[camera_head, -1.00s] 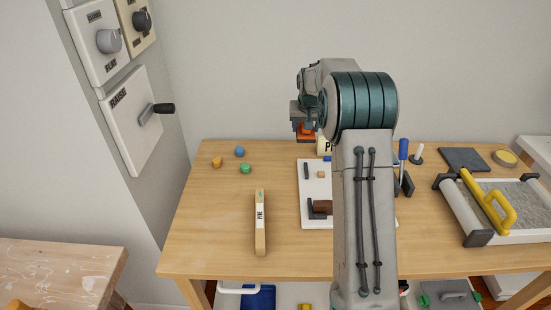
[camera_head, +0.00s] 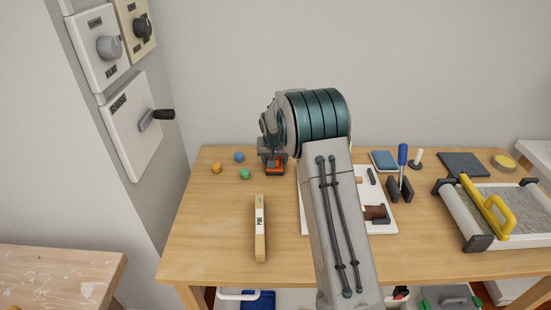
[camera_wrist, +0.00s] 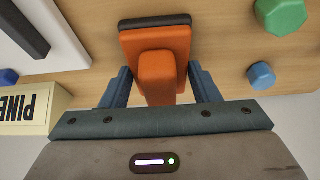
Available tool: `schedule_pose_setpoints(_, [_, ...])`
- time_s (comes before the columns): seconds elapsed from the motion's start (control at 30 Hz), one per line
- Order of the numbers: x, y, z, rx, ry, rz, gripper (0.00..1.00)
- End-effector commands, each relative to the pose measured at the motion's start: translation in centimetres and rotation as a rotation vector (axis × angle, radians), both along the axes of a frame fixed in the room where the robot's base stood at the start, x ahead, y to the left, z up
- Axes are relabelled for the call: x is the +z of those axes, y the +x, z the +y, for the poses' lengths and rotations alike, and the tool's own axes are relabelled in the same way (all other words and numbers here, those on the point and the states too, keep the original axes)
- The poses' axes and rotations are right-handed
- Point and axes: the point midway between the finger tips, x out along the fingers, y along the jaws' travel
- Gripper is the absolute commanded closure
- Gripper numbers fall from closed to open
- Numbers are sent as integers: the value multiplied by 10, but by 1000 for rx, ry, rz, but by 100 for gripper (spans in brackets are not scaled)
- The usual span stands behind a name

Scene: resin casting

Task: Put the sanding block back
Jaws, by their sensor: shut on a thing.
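The orange sanding block (camera_wrist: 155,75) has a dark base plate and a raised grip. In the wrist view its grip sits between the two fingers of my gripper (camera_wrist: 160,90), which is shut on it. In the head view the sanding block (camera_head: 275,169) is under my gripper (camera_head: 273,158), near the back of the table, right of the small blue and green pieces. I cannot tell whether its base touches the table top.
Small blue (camera_head: 239,157), green (camera_head: 245,174) and orange (camera_head: 216,168) pieces lie left of the block. A white board (camera_head: 385,218) is partly hidden by my arm. A blue pad (camera_head: 384,161) and blue-handled tool (camera_head: 403,155) are right.

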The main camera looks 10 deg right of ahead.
Motion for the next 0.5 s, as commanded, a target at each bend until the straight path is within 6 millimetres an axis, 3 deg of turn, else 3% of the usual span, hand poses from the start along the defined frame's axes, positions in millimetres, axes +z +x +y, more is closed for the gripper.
schedule_pose_setpoints(0.23, [-3, 0, 0, 0, 0, -1, 66])
schedule_pose_setpoints(0.27, [-3, 0, 0, 0, 0, -1, 42])
schedule_pose_setpoints(0.33, [-2, 0, 0, 0, 0, -1, 23])
schedule_pose_setpoints(0.5, [-1, 0, 0, 0, 0, -1, 23])
